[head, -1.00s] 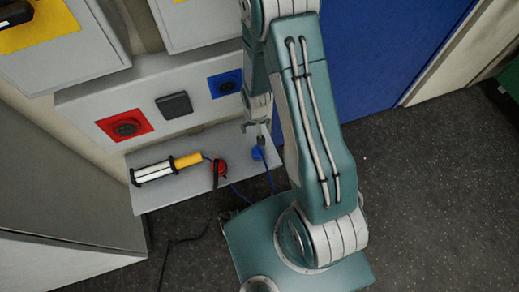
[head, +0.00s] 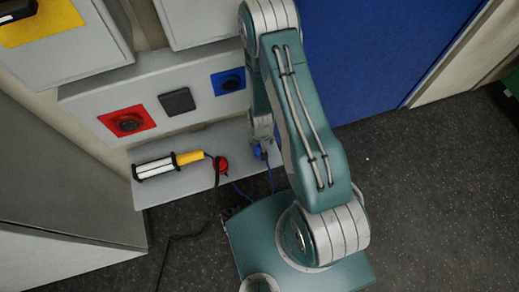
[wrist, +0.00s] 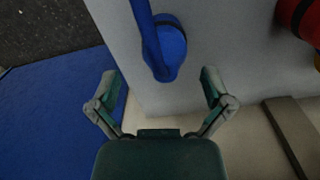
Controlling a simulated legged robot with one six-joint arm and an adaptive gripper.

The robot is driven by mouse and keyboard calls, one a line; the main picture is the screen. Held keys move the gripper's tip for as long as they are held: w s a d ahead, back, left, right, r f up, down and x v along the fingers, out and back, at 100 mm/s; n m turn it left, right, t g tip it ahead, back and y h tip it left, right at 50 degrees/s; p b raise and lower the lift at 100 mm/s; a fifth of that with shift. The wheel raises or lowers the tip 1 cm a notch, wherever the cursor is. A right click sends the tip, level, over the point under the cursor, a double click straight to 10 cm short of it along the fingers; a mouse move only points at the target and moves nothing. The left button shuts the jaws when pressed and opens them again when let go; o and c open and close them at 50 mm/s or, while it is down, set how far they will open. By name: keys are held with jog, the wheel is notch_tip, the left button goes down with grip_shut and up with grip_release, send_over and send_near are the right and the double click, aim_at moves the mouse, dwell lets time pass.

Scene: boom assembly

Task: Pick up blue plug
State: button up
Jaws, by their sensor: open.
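The blue plug (head: 259,151) stands on the grey shelf (head: 160,190), near its right end, with a blue cable running from it. In the wrist view the blue plug (wrist: 170,50) lies ahead of the fingers, a little above the gap between them. My gripper (wrist: 158,85) is open and empty, one finger at each side of the gap. In the head view my gripper is down at the plug, partly hidden by my arm, and I cannot tell there whether it touches the plug.
A red plug (head: 221,165) and a yellow-handled lamp (head: 168,165) lie left of the blue plug. Behind the shelf are a red socket (head: 127,122), a black square cover (head: 177,102) and a blue socket (head: 229,82). A blue panel (head: 370,50) stands to the right.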

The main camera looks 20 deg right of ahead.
aim_at(259, 149)
jog(key=shift+a+f, duration=0.25)
jog(key=shift+f, duration=2)
jog(key=c, duration=1.4)
